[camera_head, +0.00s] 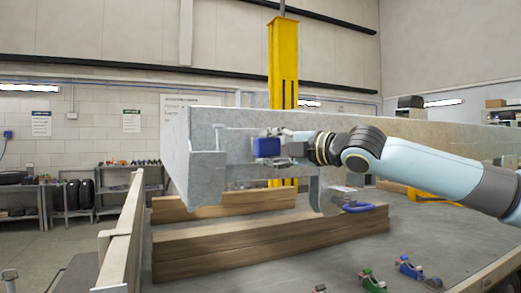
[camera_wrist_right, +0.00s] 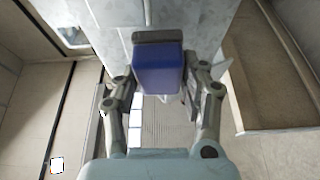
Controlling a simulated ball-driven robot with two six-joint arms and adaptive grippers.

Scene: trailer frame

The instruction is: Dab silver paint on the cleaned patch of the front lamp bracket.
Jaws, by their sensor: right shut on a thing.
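The grey galvanised trailer frame (camera_head: 205,165) rests above wooden beams, its near end toward the left. Plates and a small tab stand on this end; I cannot tell for sure which is the front lamp bracket, and no cleaned patch or silver paint stands out. My right gripper (camera_head: 275,147) is shut on a blue block (camera_head: 266,147) beside the frame's end. In the right wrist view, the blue block (camera_wrist_right: 158,72) sits between the fingers of the gripper (camera_wrist_right: 160,85). Its dark grey far edge (camera_wrist_right: 156,36) is against or very near the grey metal. My left gripper is out of view.
Stacked wooden beams (camera_head: 235,249) lie on the grey deck under the frame. Small green (camera_head: 372,281) and blue (camera_head: 409,268) tools lie at the front right. A yellow post (camera_head: 283,65) rises behind the frame.

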